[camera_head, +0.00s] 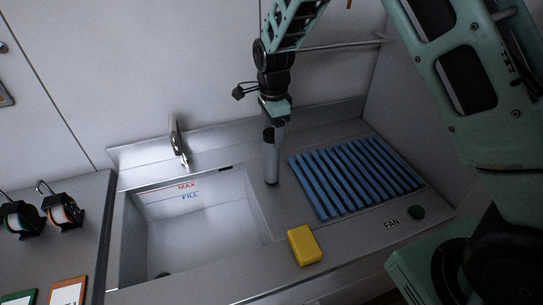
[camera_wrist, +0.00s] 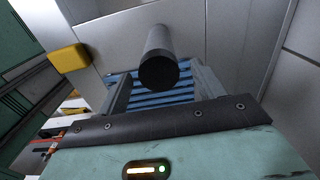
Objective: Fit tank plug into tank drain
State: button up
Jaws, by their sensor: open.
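A grey cylinder with a dark end, which looks like the tank plug (camera_head: 272,160), stands upright on the counter between the basin and the blue slats. Its dark end faces the camera in the wrist view (camera_wrist: 159,70). My gripper (camera_head: 274,112) is just above the plug's top in the head view. In the wrist view my open gripper (camera_wrist: 162,88) has its two fingers apart, with the plug in line with the gap; I cannot tell whether its top is between them. A dark spot at the basin floor's front looks like the tank drain (camera_head: 163,273), partly hidden by the rim.
The steel basin (camera_head: 127,235) has MAX and FILL marks, with a tap (camera_head: 178,142) behind it. A yellow block (camera_head: 305,245) lies on the front counter. The blue slatted rack (camera_head: 355,178) is at right, beside a FAN knob (camera_head: 417,212). Reels (camera_head: 62,210) stand at left.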

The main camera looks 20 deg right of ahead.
aim_at(271, 154)
jog(key=f+p, duration=0.1)
jog(key=f, duration=0.3)
jog(key=shift+a, duration=0.2)
jog(key=c, duration=1.2)
grip_shut()
jog(key=shift+r, duration=0.15)
